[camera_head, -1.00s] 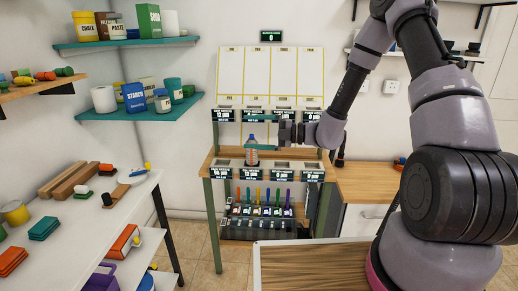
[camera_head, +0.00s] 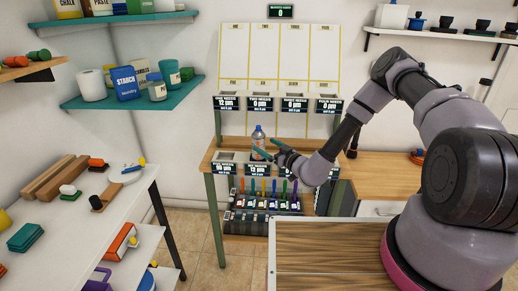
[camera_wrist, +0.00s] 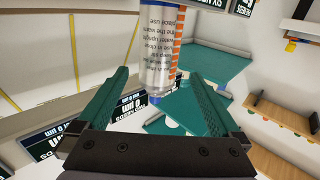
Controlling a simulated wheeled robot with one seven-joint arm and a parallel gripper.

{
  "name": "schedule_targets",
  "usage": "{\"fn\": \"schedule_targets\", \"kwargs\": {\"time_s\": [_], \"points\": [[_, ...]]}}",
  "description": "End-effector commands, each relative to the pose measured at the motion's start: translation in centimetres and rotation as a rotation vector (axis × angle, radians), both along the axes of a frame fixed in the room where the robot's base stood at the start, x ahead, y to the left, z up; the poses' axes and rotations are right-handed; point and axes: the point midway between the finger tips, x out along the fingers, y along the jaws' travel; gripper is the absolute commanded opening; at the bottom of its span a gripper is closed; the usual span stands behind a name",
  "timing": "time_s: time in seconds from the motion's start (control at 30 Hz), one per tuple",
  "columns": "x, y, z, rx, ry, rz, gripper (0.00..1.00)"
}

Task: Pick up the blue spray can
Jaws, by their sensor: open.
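The spray can (camera_head: 258,140), a bottle-like can with a blue top and orange-and-white label, stands on the wooden ledge of the rack in the head view. In the wrist view the can (camera_wrist: 161,50) shows upside down, cut off by the top edge, with printed text and its blue end towards the picture's bottom. My gripper (camera_head: 263,145) has come in from the right, beside the can. In the wrist view its teal fingers (camera_wrist: 155,73) are apart, and the can shows between their tips. I cannot tell whether either finger touches it.
Sign-labelled bins (camera_head: 257,169) line the ledge front, with several coloured-handled tools below. More labelled bins (camera_head: 295,104) hang above. A teal shelf (camera_head: 135,101) with containers is at left. A white shelf unit (camera_head: 75,235) stands at front left. A wooden counter (camera_head: 375,174) is at right.

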Motion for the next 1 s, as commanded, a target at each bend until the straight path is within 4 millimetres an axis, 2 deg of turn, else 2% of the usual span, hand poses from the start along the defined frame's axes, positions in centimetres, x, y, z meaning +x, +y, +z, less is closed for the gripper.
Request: {"fn": "schedule_targets", "kwargs": {"time_s": [0.17, 0.33, 0.5, 0.77, 0.8, 0.87, 1.0], "points": [[1.0, 0.9, 0.0, 0.001, -0.002, 0.001, 1.00], [3.1, 2.4, -0.2, -0.002, -0.004, 0.002, 1.00], [4.4, 3.6, -0.2, -0.001, -0.002, 0.001, 1.00], [4.6, 3.7, -0.2, -0.001, -0.001, 0.001, 1.00], [4.6, 3.7, -0.2, -0.001, -0.001, 0.001, 0.85], [4.6, 3.7, -0.2, -0.001, -0.001, 0.001, 0.62], [4.6, 3.7, -0.2, -0.001, -0.001, 0.001, 0.08]]}}
